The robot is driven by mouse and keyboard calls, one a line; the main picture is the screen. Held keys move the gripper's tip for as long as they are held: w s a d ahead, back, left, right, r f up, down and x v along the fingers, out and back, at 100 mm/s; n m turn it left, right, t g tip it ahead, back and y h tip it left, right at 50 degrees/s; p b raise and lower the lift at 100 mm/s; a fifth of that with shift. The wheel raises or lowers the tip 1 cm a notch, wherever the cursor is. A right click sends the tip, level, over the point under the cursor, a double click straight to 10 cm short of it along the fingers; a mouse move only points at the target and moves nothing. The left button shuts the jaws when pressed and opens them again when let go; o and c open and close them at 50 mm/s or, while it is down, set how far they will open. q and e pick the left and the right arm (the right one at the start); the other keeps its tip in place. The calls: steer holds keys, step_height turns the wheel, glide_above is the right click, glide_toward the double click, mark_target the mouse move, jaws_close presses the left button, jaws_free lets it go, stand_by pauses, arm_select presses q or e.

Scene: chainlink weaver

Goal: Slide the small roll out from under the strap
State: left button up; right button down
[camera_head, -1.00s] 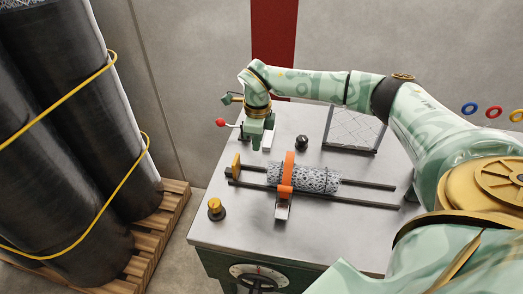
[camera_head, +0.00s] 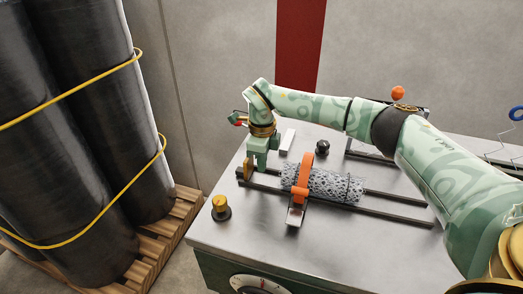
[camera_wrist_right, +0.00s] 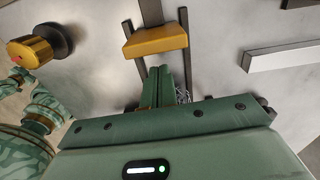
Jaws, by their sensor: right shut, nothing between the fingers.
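The small roll (camera_head: 335,187), a grey speckled mesh cylinder, lies along two dark rails (camera_head: 395,205) on the metal table. An orange strap (camera_head: 301,180) arches over it near its left end, with a buckle at the front. In the head view my right gripper (camera_head: 256,170) points down at the left end of the rails, between a yellow end block (camera_head: 247,168) and the roll, apart from the roll. In the right wrist view the gripper (camera_wrist_right: 160,72) is shut and empty, just beside the yellow block (camera_wrist_right: 155,39); the hand hides most of the roll. My left gripper is out of view.
A gold-topped knob (camera_head: 221,207) stands at the table's front left, and a black knob (camera_head: 322,148) behind the rails. A pale bar (camera_head: 287,140) lies behind the gripper. Large black rolls (camera_head: 95,110) stand on a pallet at left. The front tabletop is clear.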

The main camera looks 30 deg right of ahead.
mark_target(292, 165)
steer(key=shift+s+d+f, duration=0.25)
steer(key=shift+s+d, duration=0.85)
steer(key=shift+s, duration=0.15)
steer(key=shift+s+d, duration=0.2)
steer(key=shift+s, duration=0.05)
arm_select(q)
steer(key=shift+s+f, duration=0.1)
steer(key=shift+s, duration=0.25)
arm_select(e)
steer(key=s+d+p, duration=0.2)
steer(key=p, duration=0.1)
steer(key=shift+s+d+r, duration=0.25)
steer(key=shift+s+r, duration=0.1)
steer(key=shift+s+d+f+p, duration=0.1)
steer(key=shift+s+d+p, duration=0.1)
steer(key=shift+p, duration=0.1)
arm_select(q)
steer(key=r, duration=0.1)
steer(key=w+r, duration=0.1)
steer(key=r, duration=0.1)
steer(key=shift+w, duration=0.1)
arm_select(e)
steer(key=shift+w+a+f, duration=0.1)
steer(key=shift+a+f, duration=0.05)
steer(key=shift+f, duration=0.1)
